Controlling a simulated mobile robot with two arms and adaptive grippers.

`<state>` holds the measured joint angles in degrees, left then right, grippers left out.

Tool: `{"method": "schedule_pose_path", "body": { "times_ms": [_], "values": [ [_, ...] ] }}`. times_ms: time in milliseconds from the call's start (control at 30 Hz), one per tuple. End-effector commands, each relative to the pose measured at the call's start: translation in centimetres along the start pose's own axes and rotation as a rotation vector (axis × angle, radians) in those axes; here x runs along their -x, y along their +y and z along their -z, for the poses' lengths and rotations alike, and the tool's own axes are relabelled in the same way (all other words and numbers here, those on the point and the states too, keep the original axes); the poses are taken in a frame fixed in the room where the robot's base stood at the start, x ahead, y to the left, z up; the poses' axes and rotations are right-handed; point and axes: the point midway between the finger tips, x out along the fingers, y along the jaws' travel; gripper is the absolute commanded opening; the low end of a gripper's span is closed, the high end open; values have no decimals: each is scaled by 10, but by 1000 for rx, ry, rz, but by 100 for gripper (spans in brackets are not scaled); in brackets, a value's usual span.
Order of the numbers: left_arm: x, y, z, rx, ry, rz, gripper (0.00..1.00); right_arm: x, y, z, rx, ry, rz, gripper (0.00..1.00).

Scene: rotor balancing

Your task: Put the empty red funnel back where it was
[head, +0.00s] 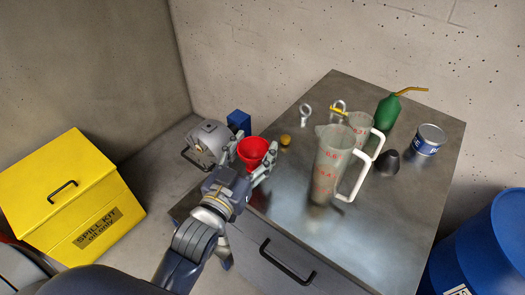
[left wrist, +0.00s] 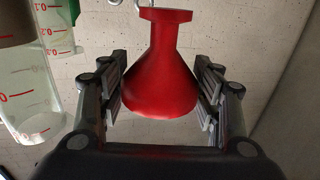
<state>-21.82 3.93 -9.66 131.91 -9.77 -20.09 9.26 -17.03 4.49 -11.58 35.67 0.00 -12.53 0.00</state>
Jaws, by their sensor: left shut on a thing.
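The red funnel (head: 252,150) is upright with its wide mouth up, near the left edge of the metal table (head: 383,247). Its inside shows no contents. My left gripper (head: 252,162) is shut on the funnel, with one finger on each side of its wide part. In the left wrist view the funnel (left wrist: 162,70) sits between the two fingers (left wrist: 162,95), its narrow spout toward the top of the picture. Whether the spout touches the table is hidden. My right gripper is not in view.
A large clear measuring jug (head: 328,165) stands right of the funnel, with a smaller jug (head: 361,122) behind it. A green oil can (head: 386,112), a blue can (head: 429,140), a dark cone (head: 387,162) and a small brass piece (head: 285,140) share the table. The table's front is clear.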

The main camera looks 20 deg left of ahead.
Motion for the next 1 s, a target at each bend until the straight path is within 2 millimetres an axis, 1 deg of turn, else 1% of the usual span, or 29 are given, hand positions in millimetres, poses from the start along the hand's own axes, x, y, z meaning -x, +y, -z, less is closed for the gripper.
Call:
{"method": "schedule_pose_path", "body": {
  "times_ms": [33, 100, 233, 267, 400, 533, 833, 933, 967, 1000],
  "values": [
    [-10, 3, 3, 0, 5, -1, 30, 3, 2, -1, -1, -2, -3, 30],
    [-20, 5, 1, 0, 4, 0, 30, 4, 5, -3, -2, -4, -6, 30],
    [-29, 8, -2, -1, 3, 0, 30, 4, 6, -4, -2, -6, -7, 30],
    [-30, 8, -3, -1, 1, 0, 30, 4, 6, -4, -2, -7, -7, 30],
    [-30, 9, -22, 0, -3, 0, 30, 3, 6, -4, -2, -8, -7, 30],
    [-30, 9, -36, 0, 0, 0, 30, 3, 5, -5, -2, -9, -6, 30],
    [-30, 8, -38, -1, 3, 0, 30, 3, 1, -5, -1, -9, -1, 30],
    [-30, 8, -41, 0, 1, 0, 30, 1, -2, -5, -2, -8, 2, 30],
    [-30, 8, -42, 0, 0, 0, 63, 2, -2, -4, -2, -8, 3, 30],
    [-30, 8, -41, 0, 0, 0, 72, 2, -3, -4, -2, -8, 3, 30]
  ]
}}
